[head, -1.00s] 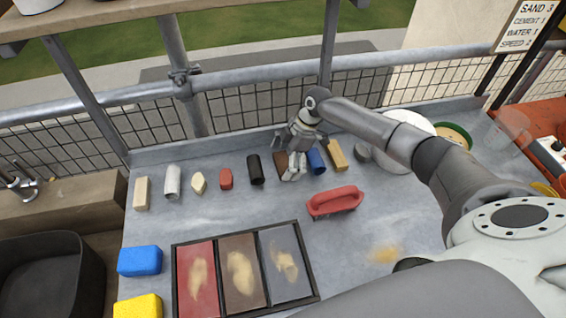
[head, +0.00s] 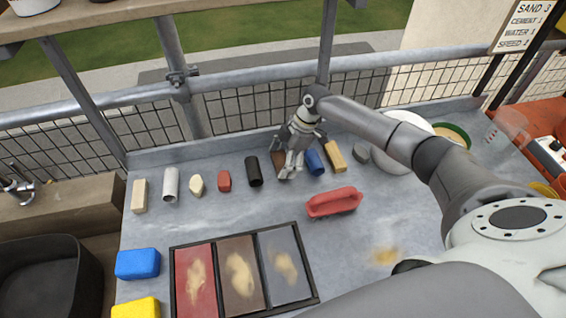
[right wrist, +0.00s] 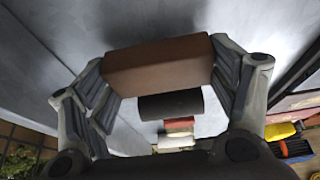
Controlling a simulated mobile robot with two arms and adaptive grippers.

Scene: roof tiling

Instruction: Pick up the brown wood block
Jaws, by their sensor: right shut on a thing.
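The brown wood block (right wrist: 158,65) spans between the fingers of my right gripper (right wrist: 165,85) in the right wrist view, with a finger against each end. In the head view my right gripper (head: 291,165) is low over the back of the grey worktop, and the brown wood block (head: 279,158) shows only in part behind the fingers. Whether the block touches the worktop is hard to tell. My left gripper is not in view.
Mesh railing runs behind the worktop.

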